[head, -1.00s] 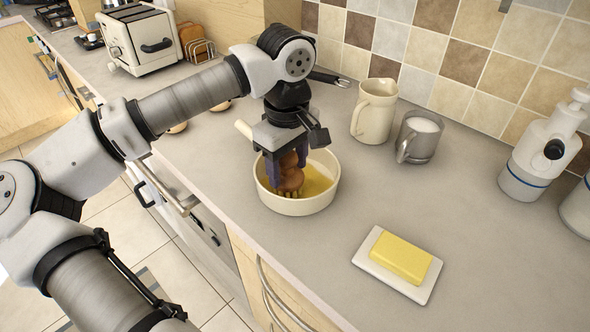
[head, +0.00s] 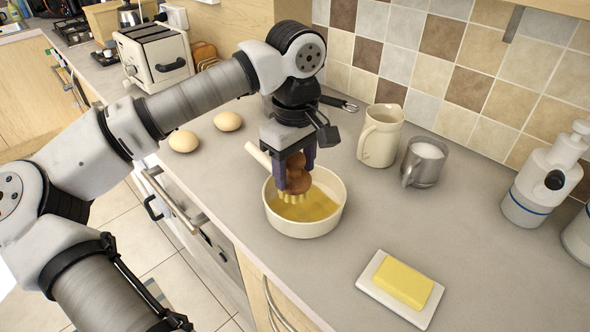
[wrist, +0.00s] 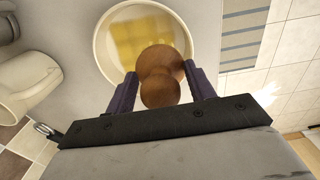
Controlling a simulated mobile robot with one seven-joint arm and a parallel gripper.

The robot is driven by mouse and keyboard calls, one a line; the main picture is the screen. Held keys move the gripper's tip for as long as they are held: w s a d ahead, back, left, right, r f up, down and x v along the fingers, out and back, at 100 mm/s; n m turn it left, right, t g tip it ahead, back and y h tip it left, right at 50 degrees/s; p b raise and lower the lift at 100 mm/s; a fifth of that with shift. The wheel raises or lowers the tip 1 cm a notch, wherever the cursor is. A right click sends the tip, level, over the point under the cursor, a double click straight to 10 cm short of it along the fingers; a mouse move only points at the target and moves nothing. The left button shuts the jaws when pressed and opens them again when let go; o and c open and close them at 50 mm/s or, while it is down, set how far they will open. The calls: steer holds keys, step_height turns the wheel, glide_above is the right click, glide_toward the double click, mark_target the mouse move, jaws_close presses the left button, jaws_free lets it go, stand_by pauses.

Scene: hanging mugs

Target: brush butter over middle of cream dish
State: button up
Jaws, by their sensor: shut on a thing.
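The cream dish (head: 306,228) stands on the counter with yellow butter (head: 318,207) spread over its floor; the dish (wrist: 101,48) and butter (wrist: 140,32) also show in the wrist view. My gripper (head: 296,170) is shut on the brown knobbed handle of a brush (head: 297,182). The handle (wrist: 160,72) sits between both fingers in the wrist view. The brush's pale yellow bristles (head: 291,197) point down inside the dish, left of its middle. Whether they touch the butter I cannot tell. In the wrist view the handle hides the bristles.
A butter block (head: 404,284) lies on a white plate (head: 377,290) to the front right. A cream jug (head: 380,136) and a grey mug (head: 424,163) stand behind the dish. Counter between dish and plate is clear.

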mark_target(294, 156)
steer(key=shift+r, duration=0.2)
steer(key=shift+r+p, duration=0.95)
steer(key=shift+r, duration=0.65)
steer(key=shift+f, duration=0.15)
